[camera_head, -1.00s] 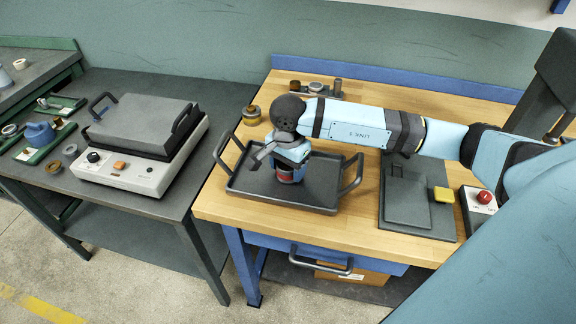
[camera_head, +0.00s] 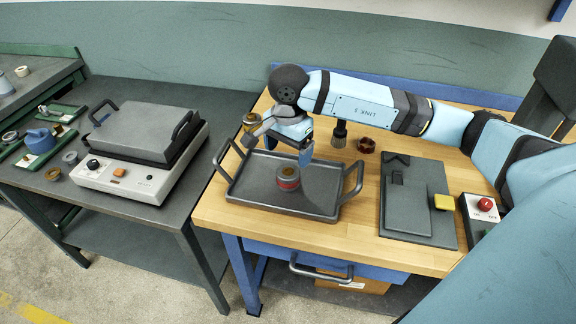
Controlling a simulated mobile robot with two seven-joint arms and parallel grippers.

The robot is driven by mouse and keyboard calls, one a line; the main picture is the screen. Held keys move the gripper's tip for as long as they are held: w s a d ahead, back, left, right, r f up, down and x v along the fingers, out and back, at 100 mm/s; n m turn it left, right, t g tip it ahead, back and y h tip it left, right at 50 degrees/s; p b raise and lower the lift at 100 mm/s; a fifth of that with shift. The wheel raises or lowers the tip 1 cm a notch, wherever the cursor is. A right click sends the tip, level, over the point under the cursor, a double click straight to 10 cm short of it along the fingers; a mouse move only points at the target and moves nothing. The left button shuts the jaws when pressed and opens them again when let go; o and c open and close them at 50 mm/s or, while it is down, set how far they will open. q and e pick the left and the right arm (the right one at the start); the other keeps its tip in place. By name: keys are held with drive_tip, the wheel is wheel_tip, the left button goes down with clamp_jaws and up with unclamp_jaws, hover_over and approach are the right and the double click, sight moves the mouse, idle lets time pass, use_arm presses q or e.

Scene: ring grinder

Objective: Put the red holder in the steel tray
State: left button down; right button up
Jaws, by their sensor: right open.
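The red holder (camera_head: 288,183), a short round piece with a grey top, sits in the steel tray (camera_head: 250,198), near its middle. The tray is dark grey with a raised handle at each end and stands on the wooden bench. My right gripper (camera_head: 304,153) is above the tray, just behind and above the holder and apart from it. It is open and empty; one finger shows clearly and the other is partly hidden. My left gripper is not in view.
A dark fixture with a yellow block (camera_head: 443,202) and a red button box (camera_head: 483,207) stand right of the tray. A dark red ring part (camera_head: 366,146) and a black-and-metal piece (camera_head: 339,134) stand behind. A grey-lidded machine (camera_head: 140,128) is on the left table.

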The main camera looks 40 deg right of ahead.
sight(288, 171)
wheel_tip(288, 171, up, 4)
drive_tip(key=shift+f, duration=0.15)
idle(0.5)
